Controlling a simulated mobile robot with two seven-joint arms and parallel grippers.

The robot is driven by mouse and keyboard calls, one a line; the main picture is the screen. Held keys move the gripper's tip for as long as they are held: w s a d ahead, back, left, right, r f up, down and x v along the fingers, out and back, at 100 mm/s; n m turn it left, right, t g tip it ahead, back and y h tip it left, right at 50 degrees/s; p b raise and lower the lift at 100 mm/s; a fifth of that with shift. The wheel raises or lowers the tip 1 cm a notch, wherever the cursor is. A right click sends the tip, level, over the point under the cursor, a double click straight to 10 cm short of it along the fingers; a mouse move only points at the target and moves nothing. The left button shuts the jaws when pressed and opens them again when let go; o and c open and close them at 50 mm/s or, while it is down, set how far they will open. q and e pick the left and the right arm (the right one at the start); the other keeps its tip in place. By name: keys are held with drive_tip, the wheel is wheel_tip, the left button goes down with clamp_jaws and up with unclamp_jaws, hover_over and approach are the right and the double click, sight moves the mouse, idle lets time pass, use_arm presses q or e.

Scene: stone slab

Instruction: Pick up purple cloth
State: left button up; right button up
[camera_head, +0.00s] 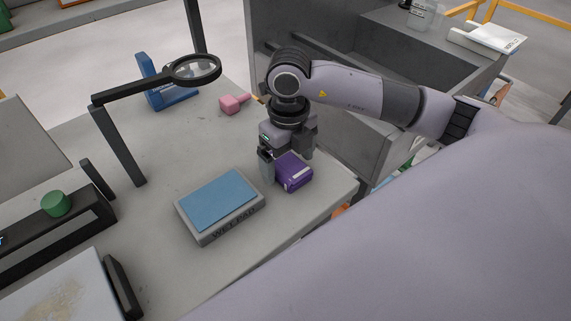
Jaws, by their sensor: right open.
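The purple cloth (292,173) lies as a folded bundle on the grey slab (165,225), near its right edge. My right gripper (283,172) points down over it. One finger shows at the cloth's left side, and the gripper body covers the cloth's far part. The jaws are open, with the cloth at or between the fingers; I cannot tell whether they touch it. My left gripper is not in view.
A wet pad box with a blue top (220,201) stands close to the left of the cloth. A magnifier on an arm (195,69), a blue holder (168,93) and a pink object (234,104) are farther back. A grey partition (345,125) rises behind my right gripper.

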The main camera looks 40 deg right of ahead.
sight(288, 164)
drive_tip(key=c, duration=1.1)
drive_tip(key=shift+c, duration=0.2)
drive_tip(key=shift+r, duration=0.15)
wheel_tip(288, 164, up, 10)
